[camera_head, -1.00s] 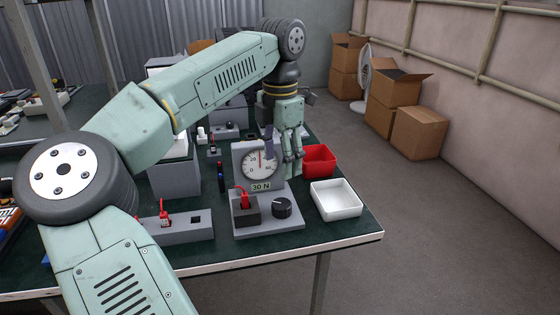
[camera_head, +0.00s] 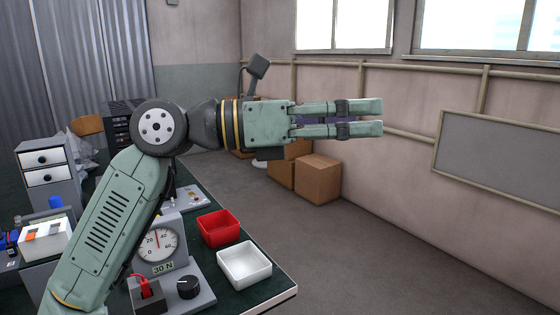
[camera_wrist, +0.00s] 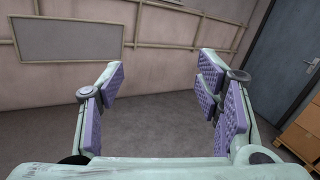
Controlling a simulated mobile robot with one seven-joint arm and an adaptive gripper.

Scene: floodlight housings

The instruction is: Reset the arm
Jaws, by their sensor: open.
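My gripper (camera_head: 376,118) is raised in the head view and stretched out level to the right, above and beyond the table's right side. It also shows in the wrist view (camera_wrist: 160,85), where its purple-padded fingers stand wide apart with nothing between them. Behind the fingers there are only the floor and the wall. My arm rises from the lower left of the head view, bends at the dark joint and runs right to the gripper.
The green table (camera_head: 266,297) holds a gauge (camera_head: 157,245) marked 30 N, a red bin (camera_head: 219,229), a white bin (camera_head: 244,265) and a drawer unit (camera_head: 46,167). Cardboard boxes (camera_head: 318,179) stand by the wall. A grey board (camera_head: 497,157) hangs at right. The floor between is clear.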

